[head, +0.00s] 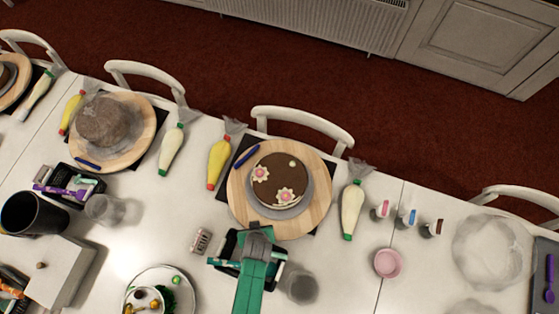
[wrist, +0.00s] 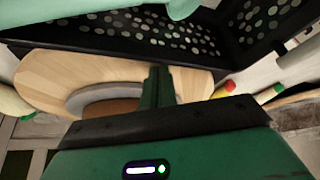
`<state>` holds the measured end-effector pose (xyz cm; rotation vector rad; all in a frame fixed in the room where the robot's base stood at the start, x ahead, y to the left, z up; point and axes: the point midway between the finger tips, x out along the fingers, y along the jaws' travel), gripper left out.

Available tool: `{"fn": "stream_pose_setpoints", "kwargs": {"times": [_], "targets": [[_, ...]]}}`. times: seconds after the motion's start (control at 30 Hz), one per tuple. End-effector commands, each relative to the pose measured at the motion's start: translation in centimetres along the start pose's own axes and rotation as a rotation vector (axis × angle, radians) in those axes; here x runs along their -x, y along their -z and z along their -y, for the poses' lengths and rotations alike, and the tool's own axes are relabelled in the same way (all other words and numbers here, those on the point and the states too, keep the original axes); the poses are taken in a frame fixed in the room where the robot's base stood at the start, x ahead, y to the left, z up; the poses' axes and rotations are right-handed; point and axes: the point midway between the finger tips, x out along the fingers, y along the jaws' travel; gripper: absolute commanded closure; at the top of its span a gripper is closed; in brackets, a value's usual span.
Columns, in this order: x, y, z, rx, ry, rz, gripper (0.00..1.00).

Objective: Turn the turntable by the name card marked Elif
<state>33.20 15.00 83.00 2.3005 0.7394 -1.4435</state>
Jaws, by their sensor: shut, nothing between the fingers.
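A round wooden turntable (head: 238,190) stands in the middle of the table in the head view. It bears a chocolate cake (head: 272,178) with pink and white flowers on a grey disc, and a blue pen lies on its rim. A second wooden turntable (head: 148,125) with a plain brown cake is to the left. A small card-like item (head: 201,240) lies below left of the middle turntable; its lettering is not legible. My gripper (head: 256,238) is shut and empty, at the middle turntable's near side. In the wrist view, its shut fingers (wrist: 158,85) overlap the wooden turntable (wrist: 60,72).
A black perforated basket (wrist: 130,32) is close to my gripper. Piping bags (head: 219,162) (head: 352,210) flank the middle turntable. A clear cup (head: 301,286) stands to the near right, a pink bowl (head: 388,263) farther right. White chairs (head: 300,120) line the far edge.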

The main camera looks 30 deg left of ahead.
Motion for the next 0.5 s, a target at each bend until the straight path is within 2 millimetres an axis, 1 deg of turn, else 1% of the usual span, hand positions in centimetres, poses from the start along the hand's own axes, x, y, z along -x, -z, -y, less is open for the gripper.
{"fn": "stream_pose_setpoints", "kwargs": {"times": [0.5], "targets": [[0.6,-1.3,-3.0,-0.001,-0.001,0.001,1.00]]}}
